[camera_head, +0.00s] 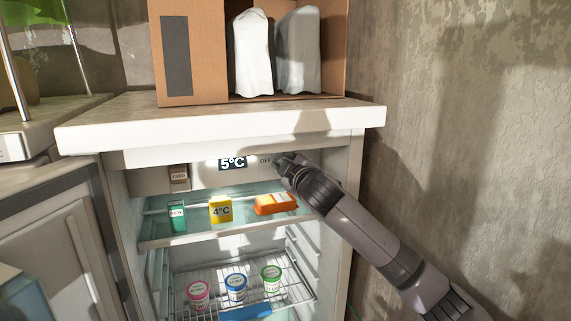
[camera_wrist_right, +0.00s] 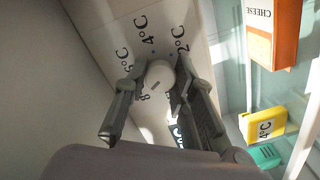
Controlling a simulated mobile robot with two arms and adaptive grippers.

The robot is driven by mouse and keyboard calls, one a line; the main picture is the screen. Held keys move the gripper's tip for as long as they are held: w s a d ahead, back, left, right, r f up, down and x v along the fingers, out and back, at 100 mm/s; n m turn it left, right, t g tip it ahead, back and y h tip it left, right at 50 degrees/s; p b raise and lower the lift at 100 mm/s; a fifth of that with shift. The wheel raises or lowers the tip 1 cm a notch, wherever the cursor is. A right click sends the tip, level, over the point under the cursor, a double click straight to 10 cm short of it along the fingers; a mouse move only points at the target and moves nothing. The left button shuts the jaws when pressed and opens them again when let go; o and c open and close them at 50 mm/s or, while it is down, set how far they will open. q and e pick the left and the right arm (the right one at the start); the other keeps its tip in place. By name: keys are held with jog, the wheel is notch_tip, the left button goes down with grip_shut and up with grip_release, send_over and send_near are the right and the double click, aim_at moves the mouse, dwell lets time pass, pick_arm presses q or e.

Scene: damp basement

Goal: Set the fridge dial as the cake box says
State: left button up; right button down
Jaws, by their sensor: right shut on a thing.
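The small fridge (camera_head: 350,185) is open below a white top. Its lit display (camera_head: 233,163) reads 5°C. The white round dial (camera_wrist_right: 160,72) shows in the right wrist view, with printed marks including 2°C, 4°C and 8 around it. My right gripper (camera_wrist_right: 157,84) is shut on the dial, one finger on each side; in the head view the gripper (camera_head: 284,163) hides the dial. A dark line shows on the dial's face; which mark it points to is unclear. A yellow box (camera_head: 220,210) reading 4°C stands on the upper shelf; no cake wording is readable.
On the glass shelf are a teal box (camera_head: 177,216) and an orange cheese box (camera_head: 276,204). Three tubs stand on the wire rack (camera_head: 215,278). A cardboard box (camera_head: 187,50) sits on top. A wall is close on the right.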

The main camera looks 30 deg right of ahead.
jog(key=shift+f, duration=0.2)
jog(key=c, duration=1.7)
grip_release()
jog(key=o, duration=0.4)
jog(key=shift+r, duration=0.1)
